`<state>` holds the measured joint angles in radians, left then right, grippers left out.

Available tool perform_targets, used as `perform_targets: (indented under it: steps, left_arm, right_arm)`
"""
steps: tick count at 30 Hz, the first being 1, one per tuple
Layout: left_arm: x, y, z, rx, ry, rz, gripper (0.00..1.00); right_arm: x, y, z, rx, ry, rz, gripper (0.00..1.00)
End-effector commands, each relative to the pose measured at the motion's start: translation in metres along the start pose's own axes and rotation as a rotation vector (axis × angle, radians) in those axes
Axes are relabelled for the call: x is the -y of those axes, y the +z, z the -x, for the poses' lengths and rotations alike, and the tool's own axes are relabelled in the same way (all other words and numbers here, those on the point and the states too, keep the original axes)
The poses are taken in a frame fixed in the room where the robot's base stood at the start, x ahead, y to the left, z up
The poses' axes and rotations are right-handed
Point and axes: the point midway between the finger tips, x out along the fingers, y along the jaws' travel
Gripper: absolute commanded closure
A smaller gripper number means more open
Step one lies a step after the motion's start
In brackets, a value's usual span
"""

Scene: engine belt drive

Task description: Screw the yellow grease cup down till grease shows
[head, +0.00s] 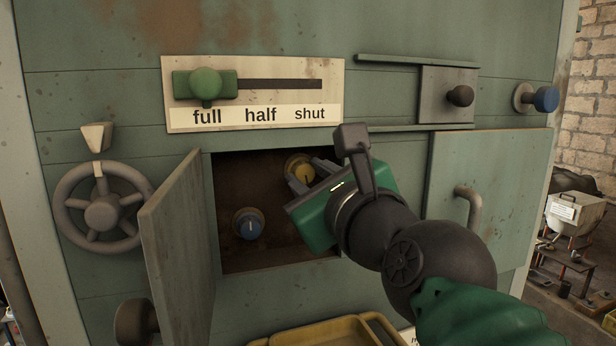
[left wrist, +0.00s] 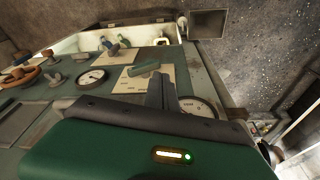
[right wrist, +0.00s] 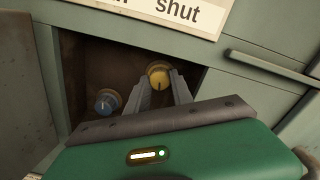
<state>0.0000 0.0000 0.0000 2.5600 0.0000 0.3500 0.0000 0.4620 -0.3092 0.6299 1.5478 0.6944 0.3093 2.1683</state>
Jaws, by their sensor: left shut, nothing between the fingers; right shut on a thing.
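The yellow grease cup (head: 298,166) is in the upper part of a dark open recess in the green casing. It also shows in the right wrist view (right wrist: 158,74), with a thin mark on its face. My right gripper (head: 307,174) reaches into the recess from the right and is shut on the yellow cup, one finger at each side. No grease can be made out around it. A blue cup (head: 249,224) sits lower left in the same recess, apart from the gripper. My left gripper (left wrist: 161,88) is shut and empty, seen only in the left wrist view.
An open door (head: 178,245) hangs left of the recess, beside a handwheel (head: 101,209). A slider plate (head: 254,95) reads full, half, shut; its green knob (head: 205,86) is at full. A yellow tray (head: 325,331) is below. Gauges (left wrist: 92,77) show near my left gripper.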

Motion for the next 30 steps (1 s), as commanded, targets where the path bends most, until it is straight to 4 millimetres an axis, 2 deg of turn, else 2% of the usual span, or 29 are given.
perform_targets:
  steps: [1, 12, 29, 30]
  left_arm:
    - [0.0000, 0.0002, -0.0009, 0.000, 0.000, 0.000, 1.00]
    - [0.0000, 0.0002, -0.0009, 0.000, 0.000, 0.000, 1.00]
    - [0.0000, 0.0002, -0.0009, 0.000, 0.000, 0.000, 1.00]
    - [0.0000, 0.0002, -0.0009, 0.000, 0.000, 0.000, 1.00]
  right_arm:
    - [-0.0048, -0.0068, -0.0016, -0.013, 0.013, -0.033, 1.00]
    - [-0.0056, -0.0072, -0.0017, -0.009, 0.011, -0.209, 1.00]
    - [-0.0058, -0.0073, -0.0017, -0.009, 0.011, -0.242, 1.00]
    - [-0.0057, -0.0073, -0.0017, -0.008, 0.011, -0.242, 0.70]
